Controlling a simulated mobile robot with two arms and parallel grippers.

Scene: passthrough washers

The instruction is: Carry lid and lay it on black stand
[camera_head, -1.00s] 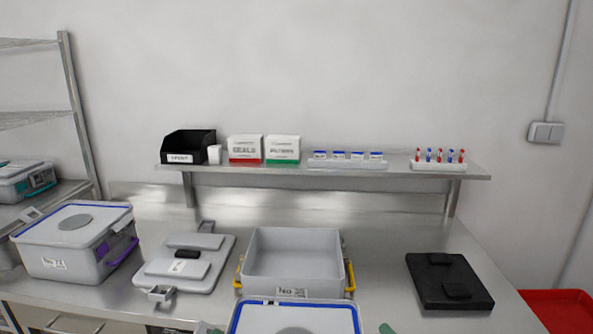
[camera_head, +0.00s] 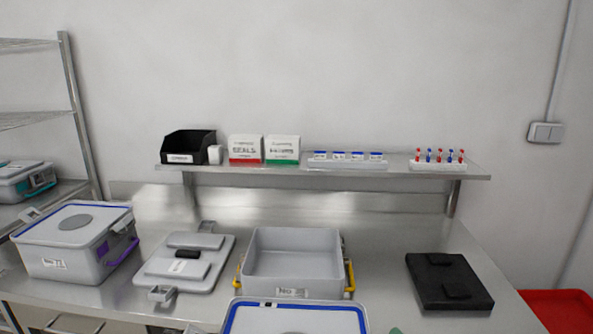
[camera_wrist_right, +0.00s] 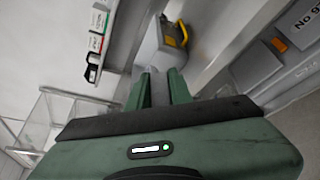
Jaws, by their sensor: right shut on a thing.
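The lid (camera_head: 262,327), grey with a blue band along its edge, shows at the bottom middle of the head view, in front of the open grey box (camera_head: 292,293). Its near part is cut off by the frame. In the right wrist view my right gripper (camera_wrist_right: 165,78) is shut on a grey piece between its green fingers, which I take to be part of the lid. The black stand (camera_head: 425,287), a flat plate with two raised pads, lies bare on the bench at the right.
The open box has yellow side handles. A grey tray (camera_head: 150,281) with a black piece and a closed box (camera_head: 60,262) stand to the left. A shelf (camera_head: 400,173) with bins and vials runs behind. The bench between box and stand is clear.

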